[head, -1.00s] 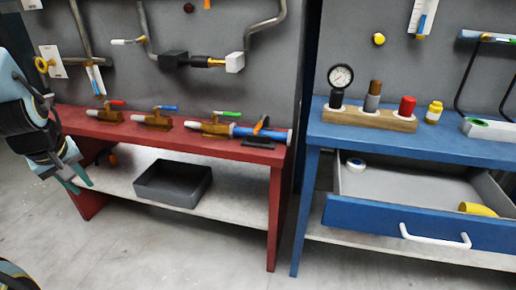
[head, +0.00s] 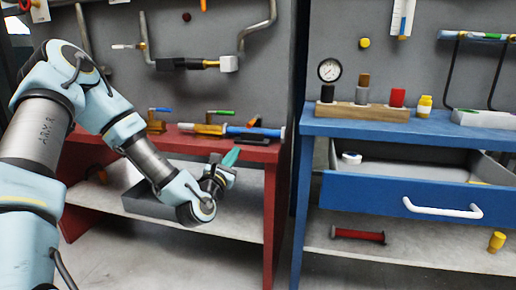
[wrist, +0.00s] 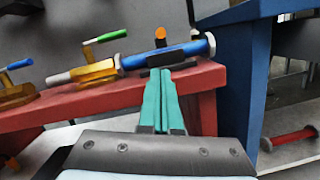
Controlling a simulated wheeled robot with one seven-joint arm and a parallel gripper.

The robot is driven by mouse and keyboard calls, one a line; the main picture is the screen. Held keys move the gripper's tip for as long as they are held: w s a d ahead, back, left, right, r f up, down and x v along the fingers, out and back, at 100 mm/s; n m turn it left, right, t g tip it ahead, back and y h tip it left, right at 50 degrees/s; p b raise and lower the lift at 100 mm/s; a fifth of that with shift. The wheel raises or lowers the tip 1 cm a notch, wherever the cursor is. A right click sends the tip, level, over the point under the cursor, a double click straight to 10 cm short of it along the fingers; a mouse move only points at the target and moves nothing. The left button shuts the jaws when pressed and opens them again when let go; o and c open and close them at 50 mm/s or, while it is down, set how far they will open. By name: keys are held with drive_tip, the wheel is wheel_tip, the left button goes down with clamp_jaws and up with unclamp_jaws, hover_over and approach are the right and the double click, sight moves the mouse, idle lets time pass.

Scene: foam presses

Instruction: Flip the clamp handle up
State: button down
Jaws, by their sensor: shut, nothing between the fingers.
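The clamp has a small orange handle (head: 255,122) and a dark base (head: 252,139) at the right end of the red bench. In the wrist view the orange handle (wrist: 160,36) stands above a blue pipe (wrist: 190,50), over the clamp's dark base (wrist: 167,60). I cannot tell the handle's exact tilt. My gripper (head: 233,154) is in front of the bench's front edge, just below the clamp. Its teal fingers (wrist: 163,74) are together and empty, pointing at the clamp base. I cannot tell whether the tips touch it.
Valves with green (wrist: 112,36) and blue (wrist: 19,64) levers sit left of the clamp on the red bench (head: 272,155). A dark bin (head: 150,204) lies on its lower shelf. The blue bench (head: 309,130) with an open drawer (head: 380,195) stands to the right.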

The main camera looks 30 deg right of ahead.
sight(254, 122)
drive_tip(key=shift+s+d+r+n+t, duration=0.25)
drive_tip(key=shift+n+t, duration=0.25)
drive_tip(key=shift+n, duration=0.3)
drive_tip(key=x, duration=1)
drive_tip(key=shift+p, duration=0.4)
drive_tip(key=shift+s+a+r+g+p, duration=0.1)
drive_tip(key=shift+r+g+p, duration=0.3)
drive_tip(key=shift+p, duration=0.45)
